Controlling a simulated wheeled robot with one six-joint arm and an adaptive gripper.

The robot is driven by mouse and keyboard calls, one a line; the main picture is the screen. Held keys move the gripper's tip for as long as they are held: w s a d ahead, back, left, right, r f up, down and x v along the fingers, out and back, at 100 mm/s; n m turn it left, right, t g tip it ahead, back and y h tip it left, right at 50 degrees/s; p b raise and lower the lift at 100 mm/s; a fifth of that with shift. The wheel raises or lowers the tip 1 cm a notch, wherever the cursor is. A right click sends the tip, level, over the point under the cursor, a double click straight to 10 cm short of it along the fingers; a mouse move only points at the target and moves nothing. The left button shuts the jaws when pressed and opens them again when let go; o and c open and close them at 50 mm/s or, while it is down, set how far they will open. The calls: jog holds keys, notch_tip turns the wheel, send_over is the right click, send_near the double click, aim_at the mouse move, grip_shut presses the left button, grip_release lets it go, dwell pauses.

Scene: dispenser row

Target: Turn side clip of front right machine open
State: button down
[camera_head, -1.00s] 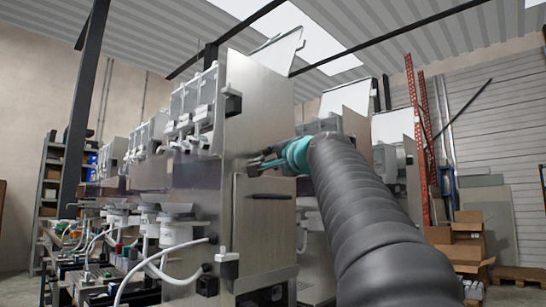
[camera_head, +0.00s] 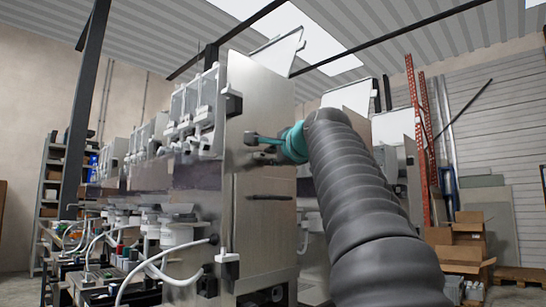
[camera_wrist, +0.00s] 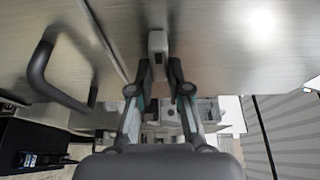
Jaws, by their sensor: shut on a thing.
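The front right machine (camera_head: 265,95) is a tall metal cabinet with a bare side panel facing my arm. In the wrist view its side clip (camera_wrist: 158,43) is a small pale block with a dark slot, at the seam between two panels. The clip cannot be made out clearly in the head view.
A dark handle (camera_wrist: 40,75) stands out from the panel left of the clip; it also shows below my gripper in the head view (camera_head: 270,197). More machines (camera_head: 145,150) stand in a row behind. Cardboard boxes (camera_head: 463,240) are at the right.

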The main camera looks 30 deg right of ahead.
jog(key=c, duration=1.1)
grip_release()
jog(key=shift+s, duration=0.1)
jog(key=s, duration=1.1)
jog(key=shift+s+a, duration=0.2)
jog(key=shift+s, duration=0.15)
